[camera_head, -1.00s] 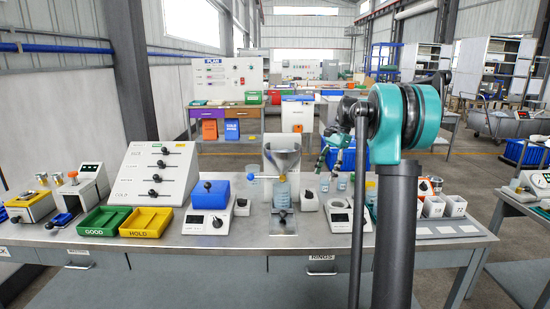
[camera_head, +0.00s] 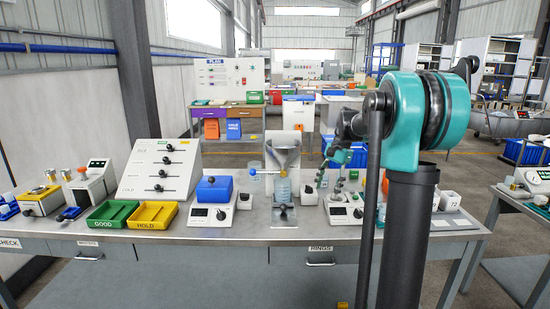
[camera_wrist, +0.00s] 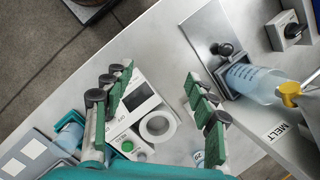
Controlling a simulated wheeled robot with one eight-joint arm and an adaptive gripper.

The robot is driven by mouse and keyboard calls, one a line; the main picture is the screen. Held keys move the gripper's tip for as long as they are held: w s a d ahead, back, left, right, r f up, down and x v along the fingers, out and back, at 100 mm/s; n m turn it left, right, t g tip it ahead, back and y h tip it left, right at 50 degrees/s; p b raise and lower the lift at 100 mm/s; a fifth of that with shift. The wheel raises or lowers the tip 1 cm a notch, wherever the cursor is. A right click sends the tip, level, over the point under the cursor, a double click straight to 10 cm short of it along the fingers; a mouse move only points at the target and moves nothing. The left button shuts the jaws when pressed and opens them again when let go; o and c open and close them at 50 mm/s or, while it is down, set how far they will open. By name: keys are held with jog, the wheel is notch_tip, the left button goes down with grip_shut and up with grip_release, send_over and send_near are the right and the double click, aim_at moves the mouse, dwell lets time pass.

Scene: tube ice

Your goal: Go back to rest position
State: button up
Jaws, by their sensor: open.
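My gripper (camera_wrist: 157,82) is open and empty in the wrist view. Its two green-padded fingers are apart, with a white device with a round ring (camera_wrist: 157,126) and the grey bench surface showing between and beyond them. In the head view, my arm reaches over the right part of the bench (camera_head: 250,234), and the gripper hangs near the scale-like device (camera_head: 345,208), partly hidden by my own arm. A clear bottle (camera_wrist: 252,82) lies to the right of the fingers in the wrist view and stands under a metal hopper (camera_head: 283,150) in the head view.
Green (camera_head: 111,221) and yellow (camera_head: 151,221) trays, a sloped lever panel (camera_head: 160,172) and a blue-topped scale (camera_head: 212,213) stand left on the bench. A small knob box (camera_wrist: 287,30) is near the bottle.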

jog(key=s+f+n+t+h, duration=0.1)
jog(key=s+f+n, duration=0.2)
jog(key=s+f, duration=0.3)
jog(key=s+f+n+t+h, duration=0.1)
jog(key=s+f+n+t, duration=0.1)
jog(key=s+f, duration=0.5)
jog(key=s+f+n+t+h, duration=0.1)
jog(key=s+f+n, duration=0.3)
jog(key=s, duration=1.1)
notch_tip(320, 180, down, 2)
jog(key=shift+d+f+n+t, duration=0.15)
jog(key=shift+d+n+t, duration=0.2)
jog(key=shift+t, duration=0.25)
